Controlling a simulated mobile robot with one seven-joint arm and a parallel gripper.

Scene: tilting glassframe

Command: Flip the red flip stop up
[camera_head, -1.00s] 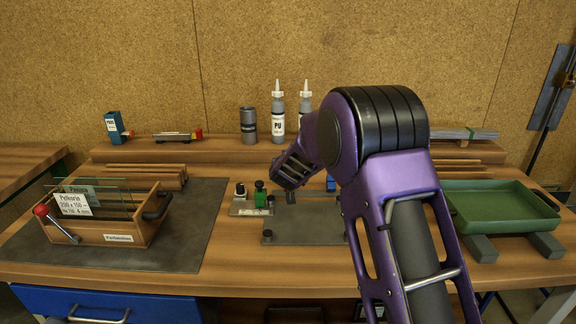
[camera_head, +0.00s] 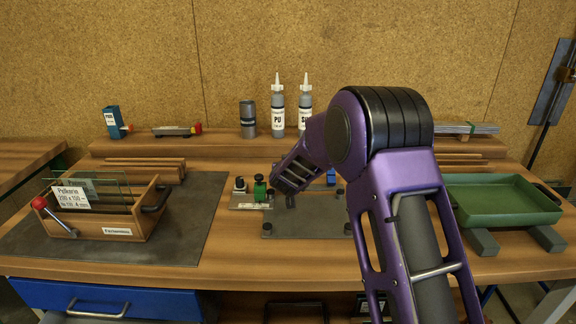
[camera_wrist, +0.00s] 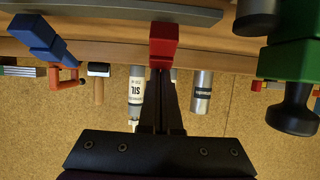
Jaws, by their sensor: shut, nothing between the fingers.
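The red flip stop (camera_wrist: 163,45) shows in the wrist view as a small red block at the upper middle, by the grey plate's edge. My gripper (camera_wrist: 161,72) is shut and empty, with its dark fingertips right at the red block; I cannot tell whether they touch it. In the head view, my gripper (camera_head: 290,201) points down at the back edge of the grey plate (camera_head: 300,228). The red stop cannot be made out there.
A green clamp with a black knob (camera_head: 260,189) stands left of my gripper. A blue part (camera_head: 331,177) stands to the right. Bottles (camera_head: 278,110) and a grey can (camera_head: 248,119) are on the back shelf. A glass crate (camera_head: 105,220) is left, a green tray (camera_head: 500,205) right.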

